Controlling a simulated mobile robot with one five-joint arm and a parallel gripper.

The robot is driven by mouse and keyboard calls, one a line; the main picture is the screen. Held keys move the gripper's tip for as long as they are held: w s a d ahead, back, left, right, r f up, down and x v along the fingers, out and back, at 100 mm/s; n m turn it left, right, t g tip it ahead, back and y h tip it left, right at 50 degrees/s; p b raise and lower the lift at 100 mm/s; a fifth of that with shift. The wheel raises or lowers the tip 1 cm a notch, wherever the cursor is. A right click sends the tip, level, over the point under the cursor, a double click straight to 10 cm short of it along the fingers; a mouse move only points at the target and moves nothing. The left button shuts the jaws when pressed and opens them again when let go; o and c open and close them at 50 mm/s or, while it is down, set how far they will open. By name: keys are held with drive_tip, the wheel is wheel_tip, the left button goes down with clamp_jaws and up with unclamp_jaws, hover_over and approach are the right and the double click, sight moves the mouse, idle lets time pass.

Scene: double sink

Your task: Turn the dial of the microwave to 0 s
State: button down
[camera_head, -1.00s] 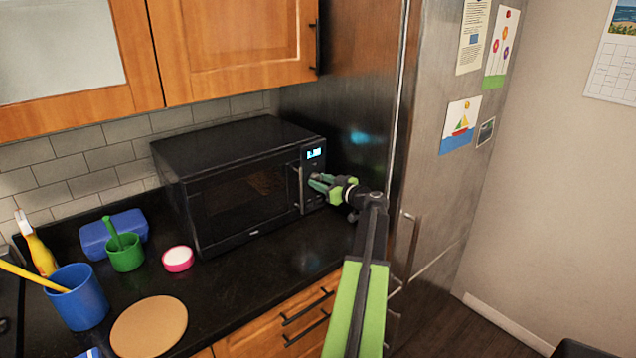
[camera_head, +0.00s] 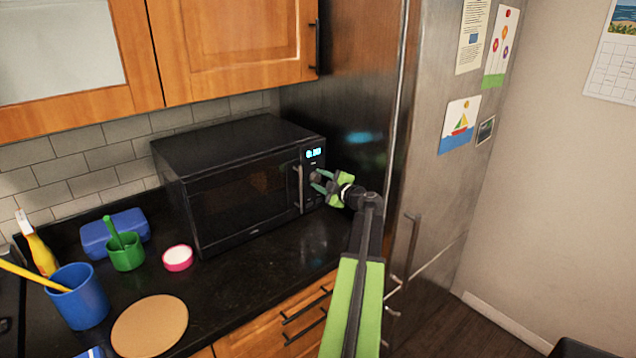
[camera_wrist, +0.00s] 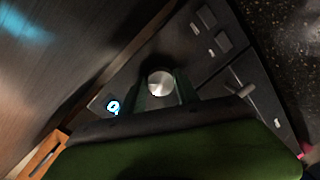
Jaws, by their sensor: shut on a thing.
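The black microwave (camera_head: 238,200) stands on the dark counter with its door closed. Its lit display (camera_head: 314,154) is at the top of the control panel; the digits are too small to read surely. The round silver dial (camera_wrist: 160,83) shows in the wrist view between the two fingers of my gripper (camera_wrist: 165,92). My gripper is shut on the dial, with a finger on each side. In the head view my gripper (camera_head: 318,181) is at the panel, right of the door handle (camera_head: 299,188), and it hides most of the dial.
A tall metal fridge (camera_head: 422,200) stands close on the right of the microwave. A pink-rimmed bowl (camera_head: 177,258), a green cup (camera_head: 125,254), a blue cup (camera_head: 80,297) and a round board (camera_head: 150,326) are on the counter (camera_head: 240,290) at left.

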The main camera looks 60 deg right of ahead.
drive_tip(key=n, duration=0.4)
drive_tip(key=shift+w+a+n+h, duration=0.1)
drive_tip(key=shift+a+n+h, duration=0.15)
drive_tip(key=shift+n+h, duration=0.05)
idle(0.5)
drive_tip(key=c, duration=1)
unclamp_jaws()
drive_tip(key=shift+o, duration=0.4)
drive_tip(key=shift+d, duration=0.1)
